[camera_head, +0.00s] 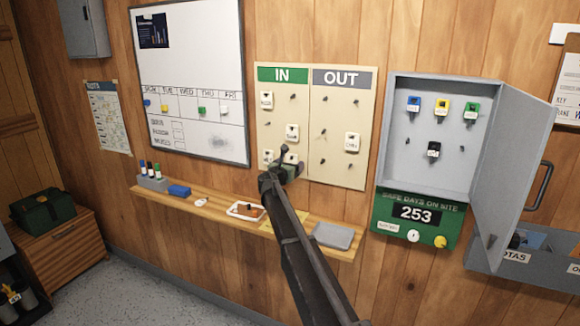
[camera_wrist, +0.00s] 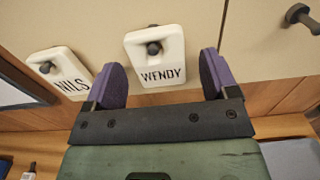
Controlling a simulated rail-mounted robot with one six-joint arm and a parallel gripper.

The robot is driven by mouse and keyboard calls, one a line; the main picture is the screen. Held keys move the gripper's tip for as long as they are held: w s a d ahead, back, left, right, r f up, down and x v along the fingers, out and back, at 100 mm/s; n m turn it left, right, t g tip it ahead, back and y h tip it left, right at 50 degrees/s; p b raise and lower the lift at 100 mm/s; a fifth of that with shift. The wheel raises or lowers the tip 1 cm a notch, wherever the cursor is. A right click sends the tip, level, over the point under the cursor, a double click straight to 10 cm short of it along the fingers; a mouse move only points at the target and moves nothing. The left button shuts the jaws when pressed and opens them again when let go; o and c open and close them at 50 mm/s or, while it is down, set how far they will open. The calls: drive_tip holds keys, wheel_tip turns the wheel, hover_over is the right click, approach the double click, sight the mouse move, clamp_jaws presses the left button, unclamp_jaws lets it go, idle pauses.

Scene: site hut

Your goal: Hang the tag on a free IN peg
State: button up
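The board has a green IN half (camera_head: 283,75) and a grey OUT half (camera_head: 342,78). Several white tags hang on IN pegs, including an upper-left one (camera_head: 266,99) and a middle-right one (camera_head: 292,132). Bare IN pegs show at upper right (camera_head: 293,97) and middle left (camera_head: 265,128). One tag (camera_head: 352,142) hangs under OUT. In the wrist view the WENDY tag (camera_wrist: 160,72) hangs on a peg, between and just beyond the spread purple fingers of my gripper (camera_wrist: 160,60). My gripper (camera_head: 285,163) is at the board's lower IN area. The NILS tag (camera_wrist: 62,78) hangs to the left.
A whiteboard (camera_head: 215,60) is at the left.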

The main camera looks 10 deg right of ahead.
drive_tip(key=v, duration=1.1)
drive_tip(key=s+d+f+m+g+y, duration=0.1)
drive_tip(key=s+d+f+m+g, duration=0.1)
drive_tip(key=s+f+m+g, duration=0.6)
drive_tip(key=s+d+f+m+g+y, duration=0.2)
drive_tip(key=s+d+f+m, duration=0.15)
drive_tip(key=s+m, duration=0.9)
drive_tip(key=s+a+f+m+g+y, duration=0.1)
drive_tip(key=s+f+m+g+y, duration=0.1)
drive_tip(key=s, duration=1.1)
drive_tip(key=s+a+f+m+g+y, duration=0.2)
drive_tip(key=s+m+y, duration=0.3)
drive_tip(key=s, duration=0.9)
drive_tip(key=shift+a+f+m+g+y, duration=0.3)
drive_tip(key=shift+f+m, duration=0.35)
drive_tip(key=shift+f, duration=0.2)
drive_tip(key=shift+s, duration=0.1)
